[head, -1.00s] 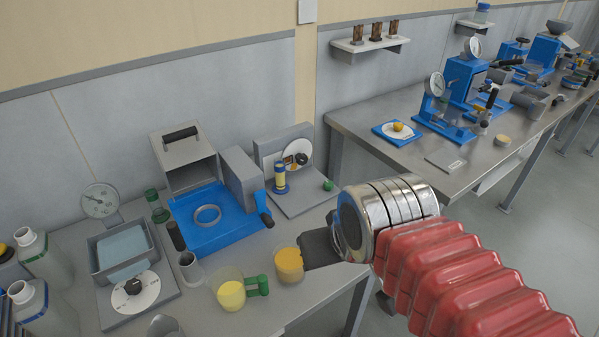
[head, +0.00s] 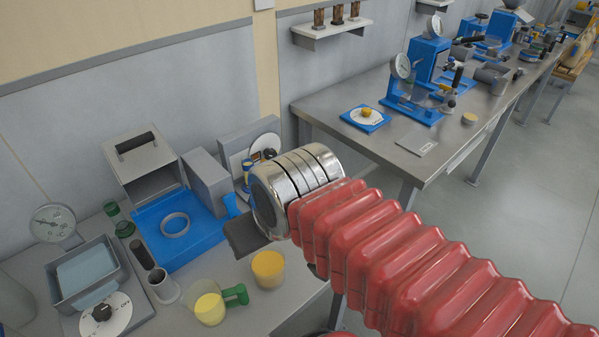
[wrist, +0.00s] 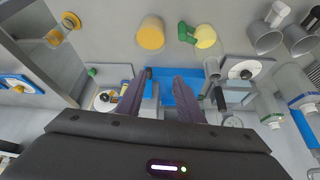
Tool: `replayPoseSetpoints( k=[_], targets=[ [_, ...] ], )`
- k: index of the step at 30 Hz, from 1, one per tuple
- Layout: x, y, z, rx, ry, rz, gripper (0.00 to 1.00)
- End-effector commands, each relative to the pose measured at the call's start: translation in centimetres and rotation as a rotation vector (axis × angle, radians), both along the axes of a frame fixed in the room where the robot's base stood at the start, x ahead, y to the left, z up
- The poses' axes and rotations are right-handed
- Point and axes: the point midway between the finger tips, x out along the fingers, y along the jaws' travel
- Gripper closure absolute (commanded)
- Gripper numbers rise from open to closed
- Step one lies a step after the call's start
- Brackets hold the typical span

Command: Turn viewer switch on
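My gripper (head: 243,238) is above the near bench, over the front right side of the blue-based machine (head: 160,225). In the wrist view its two dark fingers (wrist: 163,78) are apart with nothing between them. A grey stand (head: 230,145) with a white dial and dark knob (head: 265,145) is behind my gripper, which partly hides it; the dial also shows in the wrist view (wrist: 105,100). Another white dial with a black knob (head: 103,313) is on the water bath, at lower left. I cannot tell which control is the viewer switch, or its setting.
Two yellow-filled cups (head: 268,268) (head: 209,309), one with a green handle, stand near the bench front. A grey cylinder (head: 163,287) and a round gauge (head: 53,222) are farther left. A second bench (head: 400,160) carries a yellow-knobbed dial (head: 365,116) and blue machines.

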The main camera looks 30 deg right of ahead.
Motion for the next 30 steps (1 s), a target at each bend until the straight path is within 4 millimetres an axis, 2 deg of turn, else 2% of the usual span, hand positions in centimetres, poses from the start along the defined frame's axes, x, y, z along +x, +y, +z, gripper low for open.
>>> replayPoseSetpoints(
  k=[5, 11, 22, 30],
  targets=[
    [0.6, -0.2, 0.4, 0.008, 0.008, -0.023, 0.53],
    [2.9, -0.7, 1.7, 0.043, 0.043, -0.121, 0.53],
    [9.8, -4.5, 4.0, 0.135, 0.128, -0.409, 0.53],
    [15.0, -8.0, 4.1, 0.196, 0.187, -0.623, 0.53]
  ],
)
